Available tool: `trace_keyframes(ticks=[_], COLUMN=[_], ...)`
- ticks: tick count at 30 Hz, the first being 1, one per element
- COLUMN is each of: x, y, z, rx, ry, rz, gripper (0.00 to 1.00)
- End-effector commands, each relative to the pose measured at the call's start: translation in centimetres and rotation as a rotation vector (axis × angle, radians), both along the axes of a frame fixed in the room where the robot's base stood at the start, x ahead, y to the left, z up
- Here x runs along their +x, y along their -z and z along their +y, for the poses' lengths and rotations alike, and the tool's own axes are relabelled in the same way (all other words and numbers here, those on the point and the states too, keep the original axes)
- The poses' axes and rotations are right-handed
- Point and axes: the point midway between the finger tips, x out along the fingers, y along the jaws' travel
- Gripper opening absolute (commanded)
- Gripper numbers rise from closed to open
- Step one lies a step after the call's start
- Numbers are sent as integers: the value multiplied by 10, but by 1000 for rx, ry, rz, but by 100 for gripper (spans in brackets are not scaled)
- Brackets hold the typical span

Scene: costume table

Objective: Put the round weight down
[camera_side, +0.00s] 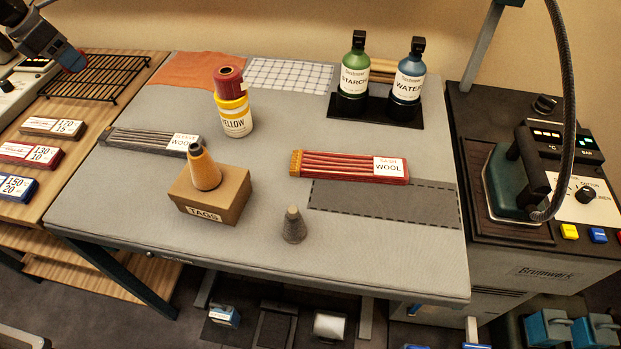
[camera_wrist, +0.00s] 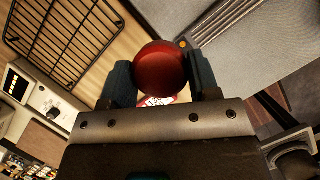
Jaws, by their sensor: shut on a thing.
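A round red weight (camera_wrist: 161,68) shows in the wrist view between the two dark blue fingers of my gripper (camera_wrist: 162,75). My gripper is shut on it and holds it above the wooden side table. In the side view my gripper (camera_side: 70,58) is at the far upper left, over the wooden table by the black wire rack (camera_side: 98,78). The weight cannot be made out there. The wire rack also shows at the left of the wrist view (camera_wrist: 62,40). A red-and-white labelled block (camera_wrist: 158,101) shows partly below the weight.
The wooden table (camera_side: 75,123) holds labelled blocks. The grey table (camera_side: 110,205) holds a tags box (camera_side: 209,196), thread cones (camera_side: 203,168), a yellow jar (camera_side: 236,118), wool bundles (camera_side: 350,165) and bottles (camera_side: 352,75). A grey cone (camera_side: 294,226) stands near the front. Its front right is clear.

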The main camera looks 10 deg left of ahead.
Motion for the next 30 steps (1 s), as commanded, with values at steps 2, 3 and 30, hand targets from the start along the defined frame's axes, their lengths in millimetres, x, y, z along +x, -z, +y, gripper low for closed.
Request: trace_keyframes(ticks=[2,3,30], x=[1,1,13], y=[-22,-31,-59], z=[0,0,-265], rx=[3,2,2], ry=[0,0,690], rz=[-8,-7,4], gripper=[22,22,22])
